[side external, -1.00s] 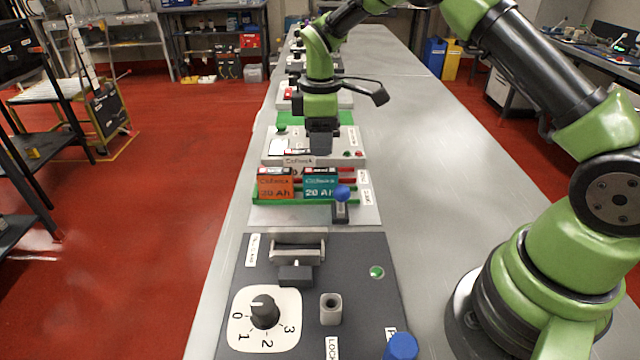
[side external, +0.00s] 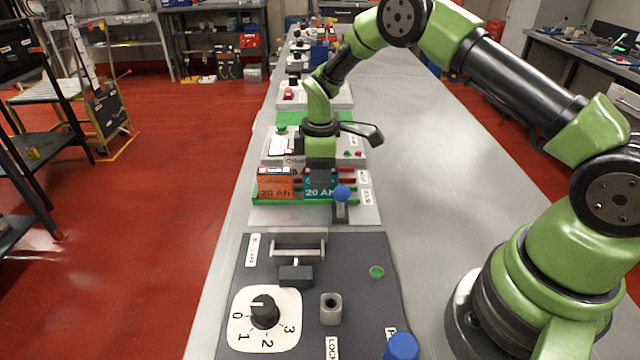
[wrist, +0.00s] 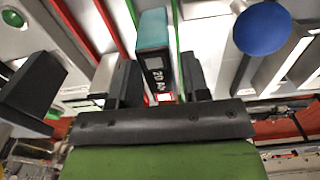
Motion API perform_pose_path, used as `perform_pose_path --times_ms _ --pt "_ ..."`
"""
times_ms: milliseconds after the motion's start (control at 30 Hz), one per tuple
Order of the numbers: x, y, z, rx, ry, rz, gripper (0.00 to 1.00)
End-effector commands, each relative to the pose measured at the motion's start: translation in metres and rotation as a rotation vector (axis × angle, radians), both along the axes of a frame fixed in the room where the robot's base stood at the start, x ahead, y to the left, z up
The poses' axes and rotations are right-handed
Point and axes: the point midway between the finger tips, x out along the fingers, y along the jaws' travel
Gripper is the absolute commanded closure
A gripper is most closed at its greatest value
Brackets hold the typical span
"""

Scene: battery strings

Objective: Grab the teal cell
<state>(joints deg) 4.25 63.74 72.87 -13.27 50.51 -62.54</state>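The teal cell (side external: 320,193) stands upright in the green-edged holder (side external: 258,203), marked 20 Ah. My gripper (side external: 320,176) is over its top and hides the upper part of it in the side view. In the wrist view the teal cell (wrist: 153,42) lies between the two dark fingers of my gripper (wrist: 158,78). The fingers look apart, with a gap visible beside the cell, so they appear open. Contact with the cell cannot be told. The orange cell (side external: 275,187) stands to the left of the teal one.
A blue ball knob (side external: 342,192) stands just right of the teal cell, and it shows in the wrist view (wrist: 262,28). A dark panel (side external: 345,270) with a dial (side external: 264,311) is nearer the camera. A white panel lies behind. The bench right of the holder is clear.

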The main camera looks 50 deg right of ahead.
Motion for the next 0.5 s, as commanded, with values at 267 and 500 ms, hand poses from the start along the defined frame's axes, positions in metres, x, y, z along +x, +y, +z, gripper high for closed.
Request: perform_pose_path --times_ms 267,500 --pt "0.0 0.0 0.001 0.0 -0.001 0.0 0.96" --pt "0.001 0.0 0.014 -0.001 -0.002 0.001 0.96"
